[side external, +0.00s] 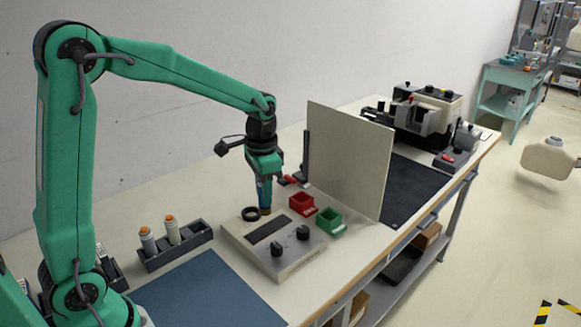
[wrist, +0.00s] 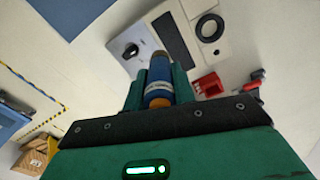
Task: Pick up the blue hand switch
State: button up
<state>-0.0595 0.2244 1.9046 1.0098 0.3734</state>
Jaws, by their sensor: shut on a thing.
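The blue hand switch (wrist: 161,82) is a blue cylinder with a label and tan-orange ends. In the wrist view it sits between the two green fingers of my gripper (wrist: 158,88), which is shut on it. In the side view my gripper (side external: 264,186) points down, with the blue switch (side external: 262,192) upright in it and its brownish lower end showing. That end is close to the back edge of a pale control box; I cannot tell whether it touches anything.
The control box (side external: 287,263) has dark knobs, a slot and a black ring (side external: 250,213). A red bin (side external: 302,205), a green bin (side external: 329,221) and an upright beige panel (side external: 350,160) stand to the right. A rack (side external: 180,252) with white, orange-capped bottles and a blue mat (side external: 205,292) lie left.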

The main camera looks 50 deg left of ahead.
jog(key=shift+s+d+r, duration=0.25)
jog(key=shift+d+r, duration=0.2)
jog(key=shift+d, duration=0.3)
